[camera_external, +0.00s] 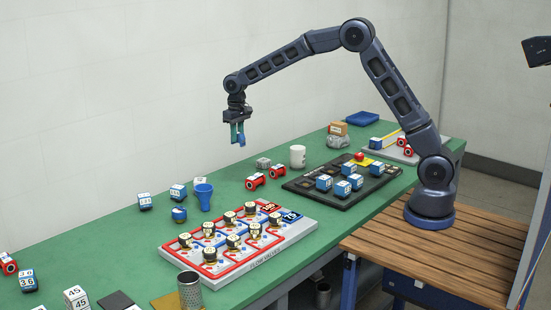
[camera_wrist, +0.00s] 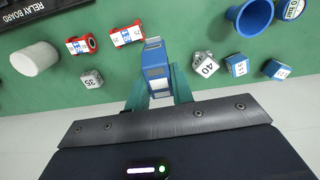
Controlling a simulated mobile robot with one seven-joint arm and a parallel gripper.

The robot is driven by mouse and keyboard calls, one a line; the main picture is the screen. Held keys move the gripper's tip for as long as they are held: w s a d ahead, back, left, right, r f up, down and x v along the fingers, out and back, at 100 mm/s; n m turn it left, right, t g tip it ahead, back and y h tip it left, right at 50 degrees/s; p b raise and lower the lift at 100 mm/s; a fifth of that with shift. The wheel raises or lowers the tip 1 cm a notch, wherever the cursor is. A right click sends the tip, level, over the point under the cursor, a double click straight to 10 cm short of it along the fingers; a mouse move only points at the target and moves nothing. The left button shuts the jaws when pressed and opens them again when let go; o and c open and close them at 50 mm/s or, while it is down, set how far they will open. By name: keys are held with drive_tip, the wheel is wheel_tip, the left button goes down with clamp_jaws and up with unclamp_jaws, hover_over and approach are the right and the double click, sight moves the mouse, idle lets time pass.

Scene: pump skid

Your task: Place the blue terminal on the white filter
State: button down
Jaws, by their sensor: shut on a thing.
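My gripper (camera_external: 237,132) hangs in the air above the far side of the green bench, pointing down. It is shut on the blue terminal (camera_wrist: 154,64), a blue block with pale labelled parts, which sits between the teal fingers in the wrist view. The terminal also shows as a small blue patch at the fingertips in the external view (camera_external: 241,139). The white filter appears to be the plain white cylinder (camera_external: 298,156), standing upright on the bench to the right of my gripper. It shows at the left in the wrist view (camera_wrist: 36,59). Nothing is seen on top of it.
Red parts (camera_external: 256,182) and a grey numbered block (camera_external: 263,162) lie near the white cylinder. A blue funnel-like cup (camera_external: 203,196) stands to the left. A black board (camera_external: 300,185) with blue blocks and a grey tray (camera_external: 292,240) with several round-topped parts occupy the bench front.

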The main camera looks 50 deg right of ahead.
drive_tip(key=w+d+r, duration=0.1)
drive_tip(key=d+r, duration=0.1)
drive_tip(key=d, duration=0.7)
drive_tip(key=w+d+r, duration=0.1)
drive_tip(key=d+r, duration=0.2)
drive_tip(key=d, duration=0.6)
wheel_tip(320, 180, up, 4)
hover_over(297, 147)
drive_tip(key=shift+m, duration=0.3)
wheel_tip(297, 147, down, 20)
drive_tip(key=shift+d+r, duration=0.1)
drive_tip(key=c, duration=1.2)
unclamp_jaws()
